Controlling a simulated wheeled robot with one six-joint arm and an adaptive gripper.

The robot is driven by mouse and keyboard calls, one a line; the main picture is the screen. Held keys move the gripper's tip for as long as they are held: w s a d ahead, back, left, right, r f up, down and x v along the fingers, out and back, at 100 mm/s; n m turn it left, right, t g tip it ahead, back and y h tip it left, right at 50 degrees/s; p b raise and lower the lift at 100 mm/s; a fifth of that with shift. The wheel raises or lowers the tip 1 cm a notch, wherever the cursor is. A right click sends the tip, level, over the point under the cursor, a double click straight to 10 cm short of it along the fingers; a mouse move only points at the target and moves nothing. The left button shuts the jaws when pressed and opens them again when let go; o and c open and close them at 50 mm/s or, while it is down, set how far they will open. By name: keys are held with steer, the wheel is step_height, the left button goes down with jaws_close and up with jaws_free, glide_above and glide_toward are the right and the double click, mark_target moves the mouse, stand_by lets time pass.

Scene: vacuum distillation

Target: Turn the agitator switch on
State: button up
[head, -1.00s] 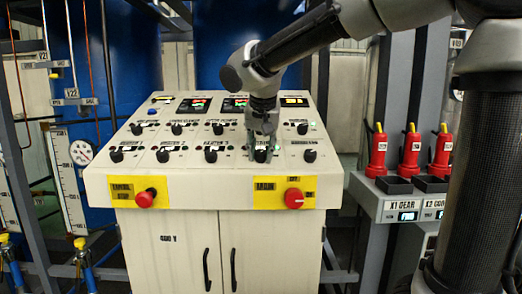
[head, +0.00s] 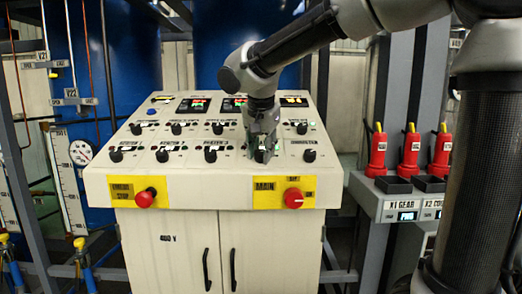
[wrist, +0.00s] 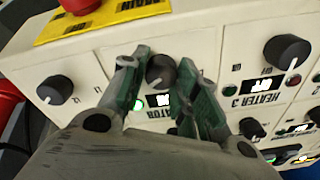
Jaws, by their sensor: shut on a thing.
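The switch is a round black knob (wrist: 160,72) on the sloping front of the control panel. Its label in the wrist view is partly covered by my gripper, with only "ATOR" legible. My gripper (head: 262,150) reaches down onto this knob in the lower row. In the wrist view its two green-padded fingers stand on either side of the knob, shut on it. A white pointer line shows on the knob's face. A green light (wrist: 138,105) glows beside its label. In the head view my fingers hide most of the knob.
Similar black knobs stand close by, one marked heater 3 (wrist: 288,52). A red main switch (head: 294,198) and a red emergency stop (head: 144,198) sit on yellow plates below. Red-handled tools (head: 410,153) stand in holders at the right.

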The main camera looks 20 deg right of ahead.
steer(key=o, duration=1)
steer(key=v, duration=1.2)
